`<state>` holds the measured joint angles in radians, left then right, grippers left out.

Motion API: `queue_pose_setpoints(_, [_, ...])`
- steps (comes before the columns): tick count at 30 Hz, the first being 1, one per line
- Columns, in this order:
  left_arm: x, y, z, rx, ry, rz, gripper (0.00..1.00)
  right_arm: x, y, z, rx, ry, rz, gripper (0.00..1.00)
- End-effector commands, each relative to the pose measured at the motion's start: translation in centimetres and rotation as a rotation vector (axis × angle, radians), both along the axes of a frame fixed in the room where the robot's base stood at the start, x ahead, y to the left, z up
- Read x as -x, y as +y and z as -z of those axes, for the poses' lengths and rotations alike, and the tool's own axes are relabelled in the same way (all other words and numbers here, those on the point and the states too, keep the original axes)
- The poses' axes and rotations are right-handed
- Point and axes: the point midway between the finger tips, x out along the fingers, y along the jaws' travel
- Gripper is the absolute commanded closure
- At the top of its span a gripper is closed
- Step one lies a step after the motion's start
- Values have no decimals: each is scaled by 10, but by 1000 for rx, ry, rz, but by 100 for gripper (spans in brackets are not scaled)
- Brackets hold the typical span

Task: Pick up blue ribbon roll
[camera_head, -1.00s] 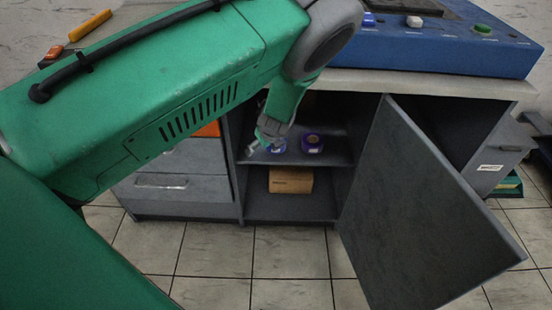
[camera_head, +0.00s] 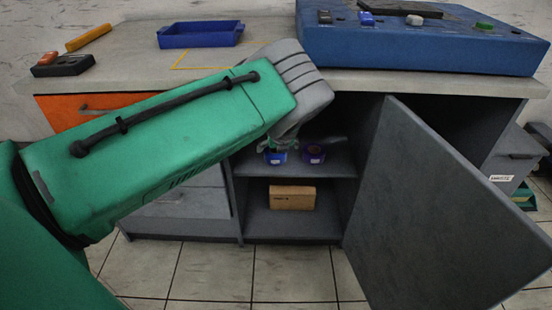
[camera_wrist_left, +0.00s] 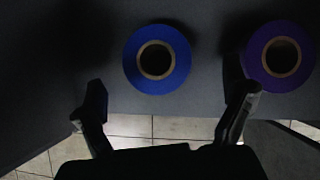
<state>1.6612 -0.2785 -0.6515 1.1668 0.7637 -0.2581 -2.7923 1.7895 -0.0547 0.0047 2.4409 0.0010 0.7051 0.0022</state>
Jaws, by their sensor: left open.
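The blue ribbon roll (camera_head: 275,157) lies on the upper shelf inside the open cabinet. In the left wrist view the blue ribbon roll (camera_wrist_left: 157,59) shows from above, with a tan core. A purple ribbon roll (camera_head: 314,154) stands to its right; it also shows in the left wrist view (camera_wrist_left: 279,57). My left gripper (camera_wrist_left: 168,110) is open and empty, its two fingers apart, with the blue roll ahead of and between them. The right finger is close to the purple roll. In the head view my left arm reaches into the cabinet and hides most of the gripper. My right gripper is not in view.
The cabinet door (camera_head: 430,215) stands open at the right. A cardboard box (camera_head: 292,197) sits on the lower shelf. A blue tray (camera_head: 200,34) and a large blue machine (camera_head: 420,42) are on the counter above. The cabinet's shelf and side walls are close around the gripper.

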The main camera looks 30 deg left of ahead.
Motion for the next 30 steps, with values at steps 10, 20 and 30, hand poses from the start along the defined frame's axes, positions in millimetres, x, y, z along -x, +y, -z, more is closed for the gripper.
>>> queue_pose_setpoints(10, [-15,17,42,1,3,-1,8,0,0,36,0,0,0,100])
queue_pose_setpoints(20, [-16,17,41,1,2,-1,18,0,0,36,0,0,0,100])
queue_pose_setpoints(30, [-16,18,42,2,1,-1,62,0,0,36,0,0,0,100])
